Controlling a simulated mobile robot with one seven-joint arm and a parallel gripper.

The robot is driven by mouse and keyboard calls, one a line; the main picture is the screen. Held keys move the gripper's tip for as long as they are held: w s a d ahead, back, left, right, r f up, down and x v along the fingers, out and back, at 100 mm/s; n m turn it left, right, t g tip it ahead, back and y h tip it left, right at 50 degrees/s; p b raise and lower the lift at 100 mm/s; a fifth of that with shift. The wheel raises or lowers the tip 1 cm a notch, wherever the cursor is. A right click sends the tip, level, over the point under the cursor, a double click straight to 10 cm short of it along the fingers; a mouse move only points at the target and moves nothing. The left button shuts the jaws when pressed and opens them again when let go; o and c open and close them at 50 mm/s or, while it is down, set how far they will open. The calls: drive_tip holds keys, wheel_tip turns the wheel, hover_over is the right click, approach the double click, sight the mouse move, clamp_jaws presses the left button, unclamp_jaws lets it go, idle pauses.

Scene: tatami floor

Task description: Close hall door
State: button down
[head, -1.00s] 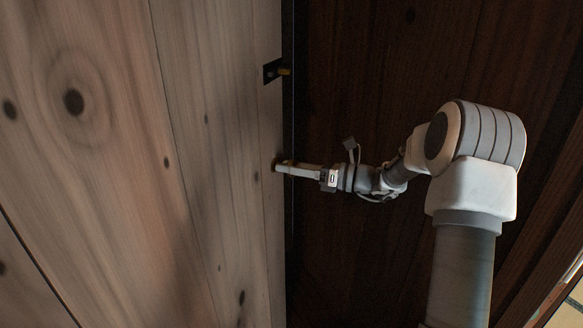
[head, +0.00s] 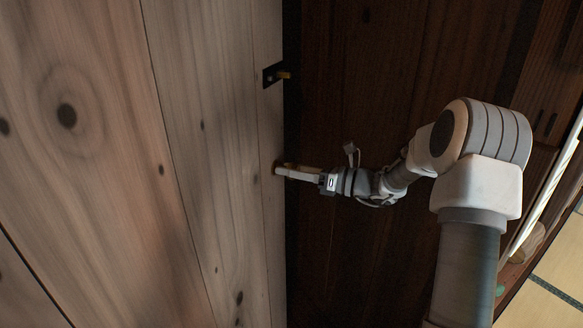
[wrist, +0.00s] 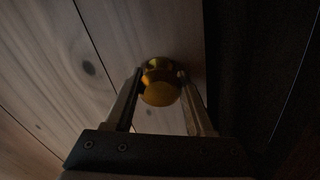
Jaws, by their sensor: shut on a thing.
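The hall door (head: 205,150) is a pale wooden panel with dark knots that fills the left of the head view. It also fills the left of the wrist view (wrist: 95,60). Its brass knob (wrist: 160,85) sits between my gripper's two fingers in the wrist view. My gripper (head: 279,170) reaches the door's right edge in the head view and is shut on the knob, which is mostly hidden there. A small black plate with a brass piece (head: 273,74) is on the door edge above my gripper.
A dark wooden surface (head: 390,60) stands right of the door edge, behind my arm. At far right are wooden trim, a pale rail (head: 545,190) and tatami floor (head: 560,265). A dark gap (head: 292,130) runs along the door edge.

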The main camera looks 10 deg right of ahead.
drive_tip(key=s+d+m+t+h+p, duration=0.1)
drive_tip(key=s+d, duration=0.5)
drive_tip(key=d, duration=0.1)
drive_tip(key=shift+s+d+f+t, duration=0.15)
drive_tip(key=shift+d+t, duration=0.15)
drive_tip(key=shift+t, duration=0.1)
drive_tip(key=shift+c, duration=1.2)
unclamp_jaws()
drive_tip(key=shift+d+p, duration=0.1)
drive_tip(key=shift+p, duration=0.2)
